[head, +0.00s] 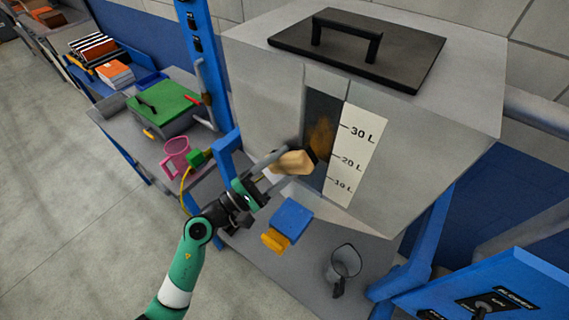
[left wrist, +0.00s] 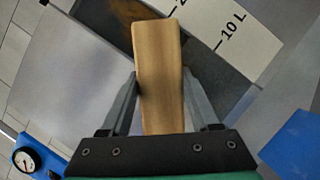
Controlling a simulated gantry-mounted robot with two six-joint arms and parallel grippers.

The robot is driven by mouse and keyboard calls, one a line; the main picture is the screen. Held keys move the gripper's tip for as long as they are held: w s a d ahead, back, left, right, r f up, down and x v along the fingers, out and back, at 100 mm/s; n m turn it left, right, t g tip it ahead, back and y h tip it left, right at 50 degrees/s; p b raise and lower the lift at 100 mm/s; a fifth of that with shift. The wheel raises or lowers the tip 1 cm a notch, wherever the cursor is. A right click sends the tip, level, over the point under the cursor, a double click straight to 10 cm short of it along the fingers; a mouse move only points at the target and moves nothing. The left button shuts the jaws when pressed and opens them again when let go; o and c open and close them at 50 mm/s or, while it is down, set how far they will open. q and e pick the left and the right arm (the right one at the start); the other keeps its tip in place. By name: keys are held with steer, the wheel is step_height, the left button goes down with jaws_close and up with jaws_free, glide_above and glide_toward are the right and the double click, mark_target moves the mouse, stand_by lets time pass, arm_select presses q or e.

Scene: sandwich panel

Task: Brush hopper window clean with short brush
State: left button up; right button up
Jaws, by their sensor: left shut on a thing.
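The hopper window (head: 322,125) is a dark upright strip in the grey hopper's (head: 270,100) front, with a brown smudge near its middle. A white scale with litre marks (head: 359,150) runs along its right side. My left gripper (head: 272,163) is shut on the short brush (head: 293,163), a wooden block in front of the lower window. My right gripper is not in view.
Below the hopper, the shelf holds a blue block (head: 292,219), a yellow piece (head: 275,241) and a grey scoop (head: 345,262). At left, a table carries a green-topped box (head: 160,107) and a pink jug (head: 176,153). A blue post (head: 205,70) stands left of the hopper.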

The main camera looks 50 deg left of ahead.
arm_select(q)
steer(key=shift+w+a, duration=0.2)
steer(key=shift+w, duration=0.75)
steer(key=shift+w+d+r+p, duration=0.15)
steer(key=shift+d+p, duration=0.25)
steer(key=shift+d, duration=1)
steer(key=shift+w+d, duration=0.15)
steer(key=shift+d, duration=0.4)
steer(key=shift+w+d+p, duration=0.15)
steer(key=shift+d+p, duration=0.15)
steer(key=shift+d, duration=0.3)
steer(key=shift+w+d+p, duration=0.15)
steer(key=shift+d+p, duration=0.15)
steer(key=shift+d, duration=0.3)
steer(key=shift+w+d, duration=0.15)
steer(key=shift+d, duration=0.5)
steer(key=shift+r+p, duration=0.9)
steer(key=shift+p, duration=0.3)
steer(key=shift+f, duration=0.1)
